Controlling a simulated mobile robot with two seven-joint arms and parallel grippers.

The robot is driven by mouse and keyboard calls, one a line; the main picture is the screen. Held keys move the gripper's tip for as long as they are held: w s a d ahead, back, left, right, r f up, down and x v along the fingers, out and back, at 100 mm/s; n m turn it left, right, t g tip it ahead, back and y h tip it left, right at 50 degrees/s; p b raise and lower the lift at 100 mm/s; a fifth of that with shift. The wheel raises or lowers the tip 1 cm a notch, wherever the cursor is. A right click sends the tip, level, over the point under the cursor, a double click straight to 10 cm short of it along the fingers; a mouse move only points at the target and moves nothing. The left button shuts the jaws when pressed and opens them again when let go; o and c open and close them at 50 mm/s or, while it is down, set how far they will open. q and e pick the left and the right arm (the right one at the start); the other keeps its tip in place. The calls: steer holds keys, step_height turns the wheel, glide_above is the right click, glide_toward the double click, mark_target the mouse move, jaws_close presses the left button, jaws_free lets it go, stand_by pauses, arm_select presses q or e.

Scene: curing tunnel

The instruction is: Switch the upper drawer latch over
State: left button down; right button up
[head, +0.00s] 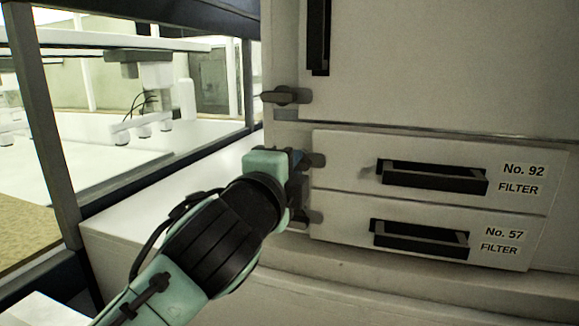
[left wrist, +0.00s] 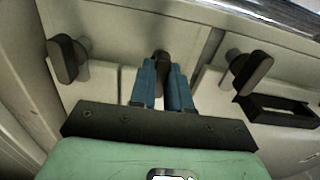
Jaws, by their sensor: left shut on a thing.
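The upper drawer latch (head: 317,160) is a dark tab at the left edge of the drawer labelled No. 92 (head: 335,150). It points right across the drawer's edge in the head view, and its left part is hidden behind my gripper. My left gripper (head: 299,162) is at this latch, its arm coming from the lower left. In the left wrist view my blue fingers (left wrist: 163,84) are shut on the same latch (left wrist: 162,60), the middle one of three, whose top shows between the fingertips. My right gripper is in neither view.
A cabinet door latch (head: 285,96) sits above and the lower drawer latch (head: 309,217) below, both close to my gripper. Drawer handles (head: 430,178) (head: 420,239) stick out to the right. A dark-framed window (head: 48,120) stands at the left.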

arm_select(q)
steer(key=c, duration=1.1)
jaws_free()
steer(key=b+v, duration=0.3)
steer(key=v, duration=1)
steer(key=shift+s, duration=0.15)
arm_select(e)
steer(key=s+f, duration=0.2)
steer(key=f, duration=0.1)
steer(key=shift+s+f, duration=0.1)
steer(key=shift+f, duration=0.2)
